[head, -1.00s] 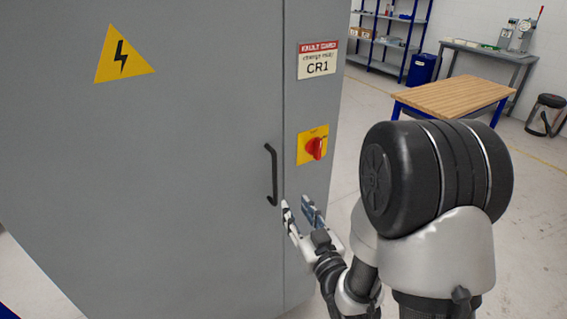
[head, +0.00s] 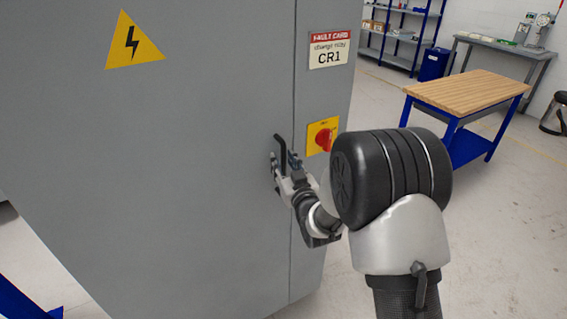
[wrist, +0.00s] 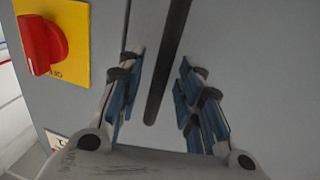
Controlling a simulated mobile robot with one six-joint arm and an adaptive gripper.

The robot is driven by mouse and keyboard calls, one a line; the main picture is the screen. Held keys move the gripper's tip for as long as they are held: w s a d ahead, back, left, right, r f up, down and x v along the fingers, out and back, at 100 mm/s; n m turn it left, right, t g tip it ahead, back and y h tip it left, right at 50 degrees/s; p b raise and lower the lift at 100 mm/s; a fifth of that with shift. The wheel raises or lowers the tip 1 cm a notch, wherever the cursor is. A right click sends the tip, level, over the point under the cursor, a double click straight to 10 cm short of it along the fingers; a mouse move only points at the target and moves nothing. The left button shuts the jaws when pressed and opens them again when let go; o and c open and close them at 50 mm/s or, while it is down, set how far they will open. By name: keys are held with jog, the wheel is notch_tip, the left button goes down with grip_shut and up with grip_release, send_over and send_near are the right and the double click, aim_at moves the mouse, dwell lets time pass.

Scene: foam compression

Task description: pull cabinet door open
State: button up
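The grey cabinet door (head: 200,150) stands shut, with a black bar handle (head: 281,146) near its right edge. My gripper (head: 282,163) is at the handle, with its fingers on either side of the bar. In the wrist view my gripper (wrist: 158,95) is open, and the dark handle (wrist: 168,65) runs down between the blue-padded fingers. Gaps show between the bar and both fingers there. The lower part of the handle is hidden by my gripper in the head view.
A red rotary switch on a yellow plate (head: 322,136) sits just right of the handle. A wood-topped table (head: 467,92) with blue legs stands behind at the right. A shelf (head: 402,30) and a bench (head: 500,48) are farther back.

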jog(key=shift+w+a, duration=0.1)
jog(key=shift+w, duration=0.15)
jog(key=shift+c, duration=0.5)
grip_shut()
